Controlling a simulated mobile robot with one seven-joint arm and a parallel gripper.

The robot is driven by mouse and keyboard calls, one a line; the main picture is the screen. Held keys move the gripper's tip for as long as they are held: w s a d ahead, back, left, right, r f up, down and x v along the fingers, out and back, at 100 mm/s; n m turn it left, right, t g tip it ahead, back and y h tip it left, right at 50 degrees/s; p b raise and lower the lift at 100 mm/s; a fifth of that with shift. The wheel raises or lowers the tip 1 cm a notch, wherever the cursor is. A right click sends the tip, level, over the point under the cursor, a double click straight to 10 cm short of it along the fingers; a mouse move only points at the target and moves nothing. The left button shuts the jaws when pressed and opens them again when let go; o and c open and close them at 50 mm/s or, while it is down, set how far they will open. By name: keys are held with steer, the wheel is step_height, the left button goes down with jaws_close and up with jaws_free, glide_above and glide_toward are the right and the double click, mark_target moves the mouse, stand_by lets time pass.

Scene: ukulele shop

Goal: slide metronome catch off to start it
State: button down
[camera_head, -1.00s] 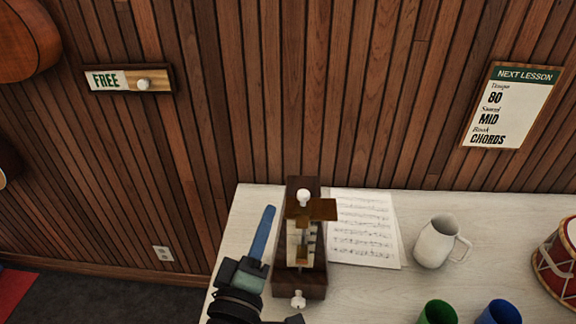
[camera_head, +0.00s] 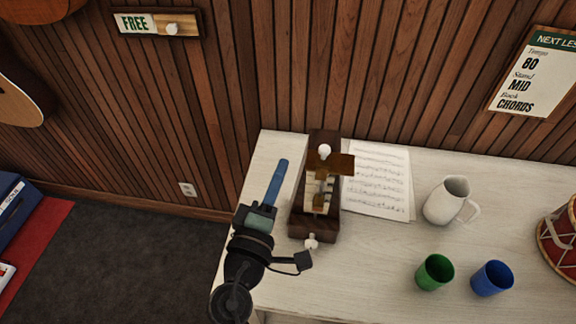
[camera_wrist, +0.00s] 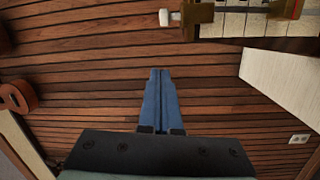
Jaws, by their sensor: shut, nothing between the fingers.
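The metronome (camera_head: 296,222) is a dark wooden case standing upright on the pale table, with a light scale face. A brass catch (camera_head: 338,165) lies across its upper front and sticks out past the right side; a white knob (camera_head: 324,150) sits just above it. A brass weight (camera_head: 319,201) shows lower on the face. My gripper (camera_head: 283,162) is left of the metronome, its blue fingers pressed together and empty, apart from the case. In the wrist view the shut fingers (camera_wrist: 160,72) point toward the wall, with the white knob (camera_wrist: 172,18) and scale face (camera_wrist: 238,24) above them.
Sheet music (camera_head: 380,180) lies right of the metronome. A white jug (camera_head: 447,201), green cup (camera_head: 435,272), blue cup (camera_head: 492,278) and red drum (camera_head: 560,240) stand further right. The plank wall (camera_head: 270,70) is behind the table. Table space left of the metronome is narrow.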

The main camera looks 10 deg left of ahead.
mark_target(309, 164)
steer(key=w+d+p, duration=0.1)
steer(key=w, duration=0.1)
steer(key=w+d, duration=0.1)
steer(key=w, duration=0.1)
steer(key=w+d+p, duration=0.1)
steer(key=w+d, duration=0.1)
steer(key=shift+w+p, duration=0.35)
steer(key=shift+s+d, duration=0.25)
steer(key=shift+d, duration=0.15)
steer(key=shift+f, duration=0.1)
